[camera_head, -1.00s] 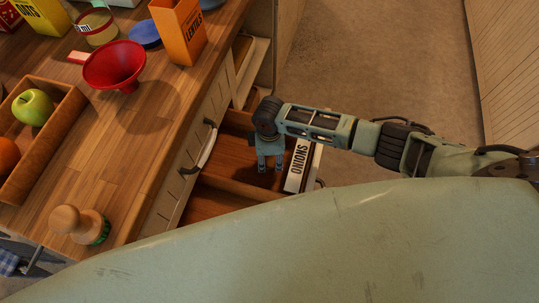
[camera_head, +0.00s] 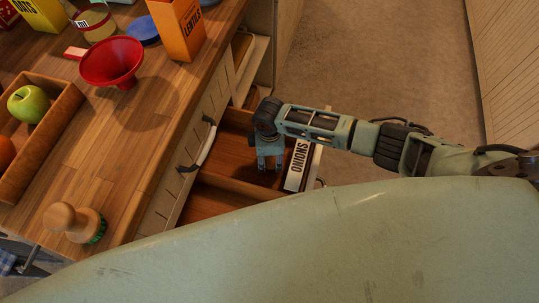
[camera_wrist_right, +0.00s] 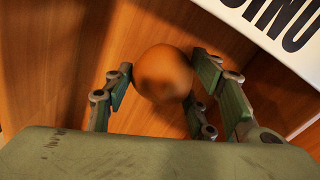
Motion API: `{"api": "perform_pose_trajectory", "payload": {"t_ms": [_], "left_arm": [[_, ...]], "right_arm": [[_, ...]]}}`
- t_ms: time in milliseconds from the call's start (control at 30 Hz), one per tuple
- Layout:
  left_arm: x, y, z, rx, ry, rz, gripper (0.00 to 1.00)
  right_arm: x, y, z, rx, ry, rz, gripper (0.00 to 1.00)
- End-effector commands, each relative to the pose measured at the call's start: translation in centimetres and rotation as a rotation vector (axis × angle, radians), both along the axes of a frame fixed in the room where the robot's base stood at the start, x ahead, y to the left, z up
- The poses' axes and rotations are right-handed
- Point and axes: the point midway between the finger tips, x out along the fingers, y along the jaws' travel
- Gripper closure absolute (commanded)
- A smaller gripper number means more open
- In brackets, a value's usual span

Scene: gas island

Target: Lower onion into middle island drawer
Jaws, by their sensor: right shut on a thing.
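The round brown-orange onion (camera_wrist_right: 163,72) shows in the wrist view between the fingers of my right gripper (camera_wrist_right: 166,92), which is shut on it. In the head view my right gripper (camera_head: 270,164) points down inside the open drawer (camera_head: 236,155), close to its front panel; the onion is not clear there. The drawer has a wooden floor, and a white label reading ONIONS (camera_head: 298,163) lies along its front. The wrist view shows drawer wood behind the onion; I cannot tell whether the onion touches it. My left gripper is out of view.
The wooden counter (camera_head: 135,150) beside the drawer holds a red funnel (camera_head: 111,63), an orange lentils box (camera_head: 178,30), a wooden-handled brush (camera_head: 75,222) and a wooden tray (camera_head: 62,112) with a green apple (camera_head: 28,104). Open floor (camera_head: 375,60) lies beyond the drawer.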

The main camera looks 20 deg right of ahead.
Motion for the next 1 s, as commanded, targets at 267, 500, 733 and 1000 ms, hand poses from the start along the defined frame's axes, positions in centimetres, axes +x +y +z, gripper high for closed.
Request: {"api": "perform_pose_trajectory", "payload": {"t_ms": [267,500,733,1000], "left_arm": [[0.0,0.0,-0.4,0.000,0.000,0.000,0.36],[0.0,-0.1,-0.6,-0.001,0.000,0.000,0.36],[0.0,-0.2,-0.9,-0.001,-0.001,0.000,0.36],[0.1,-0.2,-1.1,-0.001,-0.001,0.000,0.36]], "right_arm": [[0.0,0.0,-0.5,0.001,0.000,0.000,0.78],[0.0,0.0,-0.9,0.001,0.000,0.000,0.78],[0.0,0.0,-1.2,0.001,0.000,0.000,0.78],[0.0,0.0,-1.6,0.001,0.000,0.000,0.78]]}}
